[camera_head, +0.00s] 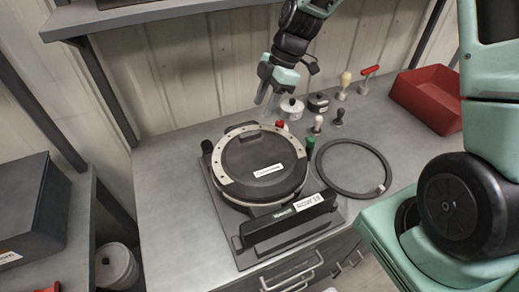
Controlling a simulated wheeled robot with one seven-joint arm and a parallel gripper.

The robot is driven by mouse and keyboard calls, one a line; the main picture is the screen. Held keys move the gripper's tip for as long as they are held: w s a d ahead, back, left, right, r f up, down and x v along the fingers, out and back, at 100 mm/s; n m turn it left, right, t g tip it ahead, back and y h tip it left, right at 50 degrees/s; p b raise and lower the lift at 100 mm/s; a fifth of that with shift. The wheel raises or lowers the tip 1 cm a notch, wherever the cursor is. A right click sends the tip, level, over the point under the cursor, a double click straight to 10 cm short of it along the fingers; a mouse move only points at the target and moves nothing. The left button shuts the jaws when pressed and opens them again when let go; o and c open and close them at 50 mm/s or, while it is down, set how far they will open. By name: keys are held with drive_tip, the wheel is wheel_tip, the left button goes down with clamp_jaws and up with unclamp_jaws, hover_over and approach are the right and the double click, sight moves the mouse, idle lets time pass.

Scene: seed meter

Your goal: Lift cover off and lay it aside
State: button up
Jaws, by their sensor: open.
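The round dark cover (258,160) sits on the seed meter, inside a pale ring (224,178) with small holes. A small white label is on the cover, right of its middle. The meter stands on a dark base plate (226,222) with a black bar across its front. My gripper (267,103) is open and empty, above and behind the far edge of the cover, apart from it. Its fingers point down.
A black ring (354,189) lies flat right of the meter. Several small knobs and tools, including a red-handled one (369,72), stand along the back. A red bin (430,97) is at the back right. A shelf (130,14) overhangs the back left. The bench's left strip is clear.

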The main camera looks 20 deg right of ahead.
sight(250, 133)
drive_tip(key=p+x, duration=0.1)
drive_tip(key=x, duration=0.2)
drive_tip(key=shift+a+f, duration=0.25)
drive_tip(key=shift+f, duration=0.1)
drive_tip(key=p+x, duration=0.3)
drive_tip(key=x, duration=0.1)
drive_tip(key=shift+s+a, duration=0.1)
drive_tip(key=shift+a, duration=0.2)
drive_tip(key=shift+a+f, duration=0.1)
drive_tip(key=shift+f, duration=0.4)
clamp_jaws()
